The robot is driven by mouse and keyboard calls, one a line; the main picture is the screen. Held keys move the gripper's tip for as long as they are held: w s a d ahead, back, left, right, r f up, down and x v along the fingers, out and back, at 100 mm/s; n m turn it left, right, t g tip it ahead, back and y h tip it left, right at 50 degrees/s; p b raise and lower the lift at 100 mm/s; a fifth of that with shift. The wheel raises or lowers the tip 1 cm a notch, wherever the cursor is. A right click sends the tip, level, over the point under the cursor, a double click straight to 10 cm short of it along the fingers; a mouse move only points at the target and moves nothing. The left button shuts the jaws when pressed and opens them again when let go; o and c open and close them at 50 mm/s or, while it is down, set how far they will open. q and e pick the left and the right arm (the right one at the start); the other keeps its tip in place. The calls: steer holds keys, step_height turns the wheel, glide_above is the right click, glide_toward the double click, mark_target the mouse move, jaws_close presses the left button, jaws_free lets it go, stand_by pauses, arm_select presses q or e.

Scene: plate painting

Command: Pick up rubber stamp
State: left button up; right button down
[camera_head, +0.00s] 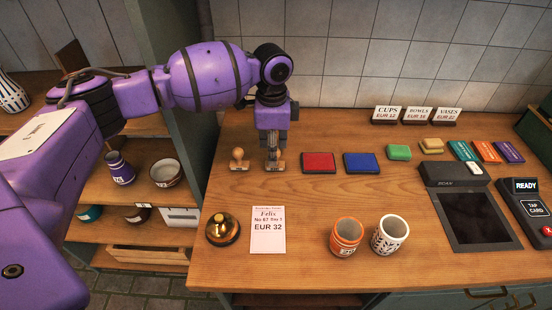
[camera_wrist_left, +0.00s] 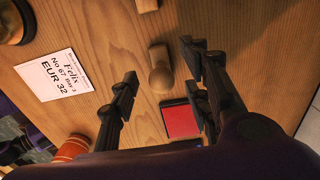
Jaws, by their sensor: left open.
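Two wooden rubber stamps stand on the wooden counter. One stamp (camera_head: 238,162) is at the left. The other stamp (camera_head: 275,165) is beside it, next to the red ink pad (camera_head: 319,162). My left gripper (camera_head: 273,148) points down over the right-hand stamp and partly hides it. In the left wrist view my left gripper (camera_wrist_left: 162,75) is open, with the round handle of that stamp (camera_wrist_left: 160,70) between its spread fingers. I cannot tell how far down the fingers reach. The other stamp (camera_wrist_left: 146,4) is cut off at the top edge there. My right gripper is not in view.
A blue ink pad (camera_head: 361,163) lies right of the red one. In front are a brass bell (camera_head: 222,229), a price card (camera_head: 268,230) and two cups (camera_head: 346,236) (camera_head: 389,234). A tiled wall (camera_head: 330,60) is behind the counter.

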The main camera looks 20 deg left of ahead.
arm_select(q)
steer(key=shift+d+f, duration=0.1)
steer(key=shift+f, duration=0.5)
step_height(320, 180, down, 3)
steer(key=shift+d+f+b, duration=0.1)
steer(key=shift+d+b, duration=0.05)
steer(key=shift+b, duration=0.95)
steer(key=shift+f+b, duration=0.3)
steer(key=shift+f, duration=0.1)
steer(key=shift+r, duration=0.3)
steer(key=c, duration=0.5)
jaws_close()
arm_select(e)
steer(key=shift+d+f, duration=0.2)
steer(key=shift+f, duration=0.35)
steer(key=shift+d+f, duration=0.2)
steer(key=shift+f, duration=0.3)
